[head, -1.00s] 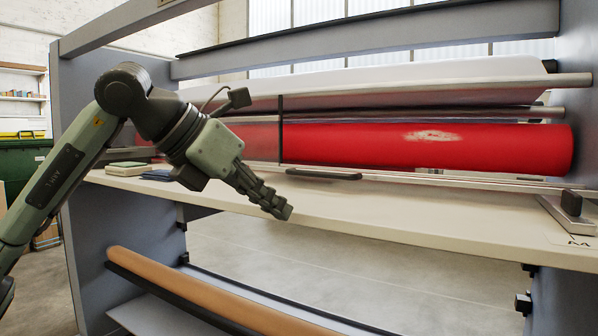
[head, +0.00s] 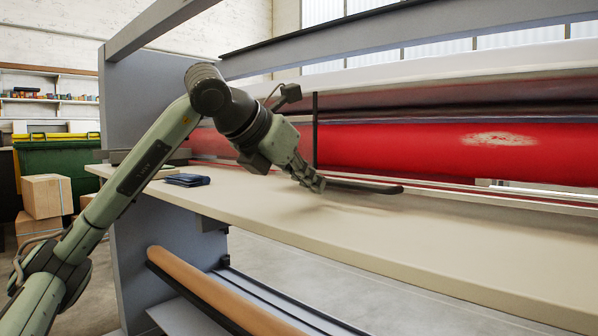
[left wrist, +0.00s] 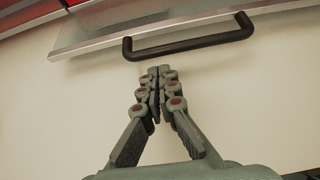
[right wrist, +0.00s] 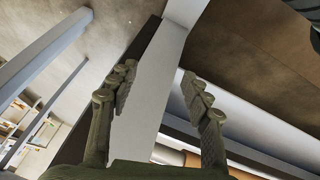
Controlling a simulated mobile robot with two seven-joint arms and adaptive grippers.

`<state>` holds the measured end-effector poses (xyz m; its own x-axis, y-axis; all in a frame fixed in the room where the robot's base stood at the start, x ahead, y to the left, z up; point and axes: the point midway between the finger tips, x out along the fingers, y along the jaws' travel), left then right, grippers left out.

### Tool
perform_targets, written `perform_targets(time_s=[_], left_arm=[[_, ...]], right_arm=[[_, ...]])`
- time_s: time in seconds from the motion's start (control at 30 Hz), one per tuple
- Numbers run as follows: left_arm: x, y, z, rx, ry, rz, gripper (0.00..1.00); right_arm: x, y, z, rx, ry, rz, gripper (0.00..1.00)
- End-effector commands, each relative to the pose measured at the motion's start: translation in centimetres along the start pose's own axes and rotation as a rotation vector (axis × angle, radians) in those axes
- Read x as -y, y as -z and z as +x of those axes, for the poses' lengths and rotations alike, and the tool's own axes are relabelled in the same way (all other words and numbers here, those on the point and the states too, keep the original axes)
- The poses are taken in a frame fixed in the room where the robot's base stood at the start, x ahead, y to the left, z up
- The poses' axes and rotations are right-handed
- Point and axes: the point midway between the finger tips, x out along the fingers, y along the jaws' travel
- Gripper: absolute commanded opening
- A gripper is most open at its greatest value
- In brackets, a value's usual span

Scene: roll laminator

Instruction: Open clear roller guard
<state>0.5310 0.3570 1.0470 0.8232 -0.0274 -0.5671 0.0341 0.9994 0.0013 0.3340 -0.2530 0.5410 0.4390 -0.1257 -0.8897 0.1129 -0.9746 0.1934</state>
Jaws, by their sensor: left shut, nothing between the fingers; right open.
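The clear roller guard (left wrist: 105,30) shows in the left wrist view as a see-through panel with a silver lower edge. A black bar handle (left wrist: 188,45) is fixed along that edge; in the head view the handle (head: 370,187) lies in front of the red roller (head: 420,150). My left gripper (head: 319,188) is shut and empty, just left of the handle in the head view. In the left wrist view its fingertips (left wrist: 160,74) are just below the handle, with no clear grip on it. My right gripper (right wrist: 156,80) is open and empty, seen only in the right wrist view.
The cream table (head: 420,240) is mostly clear in front of the rollers. A dark blue folded item (head: 187,180) lies at its left. A grey side frame (head: 150,100) stands left, and a brown roll (head: 205,290) sits below. Cardboard boxes (head: 42,196) stand on the floor.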

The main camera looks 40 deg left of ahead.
Motion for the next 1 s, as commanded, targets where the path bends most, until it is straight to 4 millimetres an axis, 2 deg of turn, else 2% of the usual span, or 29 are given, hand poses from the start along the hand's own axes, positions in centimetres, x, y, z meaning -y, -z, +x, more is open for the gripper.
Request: perform_targets(time_s=[0.1,0.23,0.6,0.73,0.9,1.0], left_arm=[[0.0,0.0,1.7,-0.002,0.002,0.000,0.00],[0.0,0.0,2.6,-0.001,0.000,0.001,0.00],[0.0,0.0,2.9,0.000,0.000,0.001,0.00],[0.0,-0.6,2.5,0.000,0.000,0.001,0.00],[0.0,-2.7,1.3,0.002,0.000,0.000,0.00],[0.0,-3.7,0.9,0.002,0.000,0.000,0.00]], right_arm=[[0.1,0.3,0.0,-0.011,0.003,0.000,0.49],[0.2,0.4,0.0,-0.016,0.004,-0.001,0.49],[0.2,0.4,0.0,-0.017,0.003,-0.001,0.49],[0.0,0.4,-0.3,-0.005,0.003,0.000,0.49],[-0.8,-3.0,2.9,0.151,-0.004,0.009,0.49],[-0.4,-3.8,5.4,0.171,0.009,0.010,0.49]])
